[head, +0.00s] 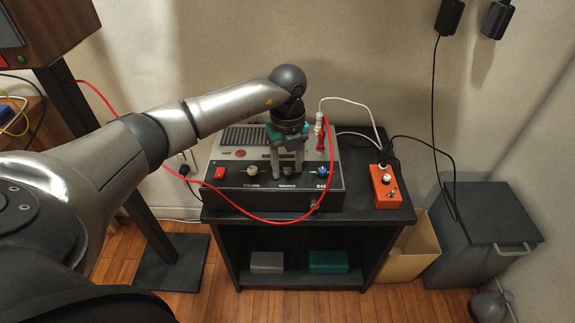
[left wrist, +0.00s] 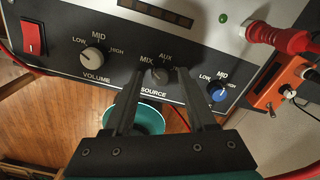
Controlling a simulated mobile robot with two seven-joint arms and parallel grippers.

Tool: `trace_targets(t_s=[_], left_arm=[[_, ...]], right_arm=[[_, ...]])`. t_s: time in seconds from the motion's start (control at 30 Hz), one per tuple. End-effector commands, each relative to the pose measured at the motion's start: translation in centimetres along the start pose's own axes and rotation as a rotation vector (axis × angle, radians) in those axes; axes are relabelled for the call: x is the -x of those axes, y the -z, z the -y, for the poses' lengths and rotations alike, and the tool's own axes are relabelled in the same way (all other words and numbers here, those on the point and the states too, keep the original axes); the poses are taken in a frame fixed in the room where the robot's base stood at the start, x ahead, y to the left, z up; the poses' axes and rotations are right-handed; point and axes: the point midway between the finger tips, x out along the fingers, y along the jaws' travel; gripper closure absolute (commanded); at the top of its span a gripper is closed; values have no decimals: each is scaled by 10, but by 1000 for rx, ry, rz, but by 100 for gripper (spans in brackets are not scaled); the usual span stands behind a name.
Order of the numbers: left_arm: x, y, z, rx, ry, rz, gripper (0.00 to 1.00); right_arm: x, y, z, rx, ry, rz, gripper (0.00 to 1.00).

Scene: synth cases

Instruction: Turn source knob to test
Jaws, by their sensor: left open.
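The source knob (left wrist: 160,75) is a small dark knob on the front panel of a black and grey device (head: 226,196). In the left wrist view, the labels MIX and AUX show above it and SOURCE below it. I cannot make out a TEST label; my right-hand finger covers part of the panel there. My left gripper (head: 287,174) is open, its fingers on either side of the source knob. In the left wrist view its fingertips (left wrist: 160,79) flank the knob; I cannot tell whether they touch it. The knob's pointer direction is unclear.
A volume knob (left wrist: 92,56) and red switch (left wrist: 33,37) are left of the source knob, a blue knob (left wrist: 217,92) right. A red cable (head: 262,219) loops before the device. An orange box (head: 384,187) stands on the black stand (head: 375,220). A grey bin (head: 480,235) is at right.

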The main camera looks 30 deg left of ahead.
Motion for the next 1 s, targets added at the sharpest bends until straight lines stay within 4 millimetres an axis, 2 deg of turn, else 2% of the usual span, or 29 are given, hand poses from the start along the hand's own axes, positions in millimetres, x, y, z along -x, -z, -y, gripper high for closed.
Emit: trace_targets(t_s=[0.1,0.6,1.0], left_arm=[[0,0,0,0,0,0,43],[0,0,0,0,0,0,100],[1,0,0,-4,0,0,100]], right_arm=[[0,0,0,0,0,0,50],[0,0,0,0,1,1,50],[0,0,0,0,1,0,50]])
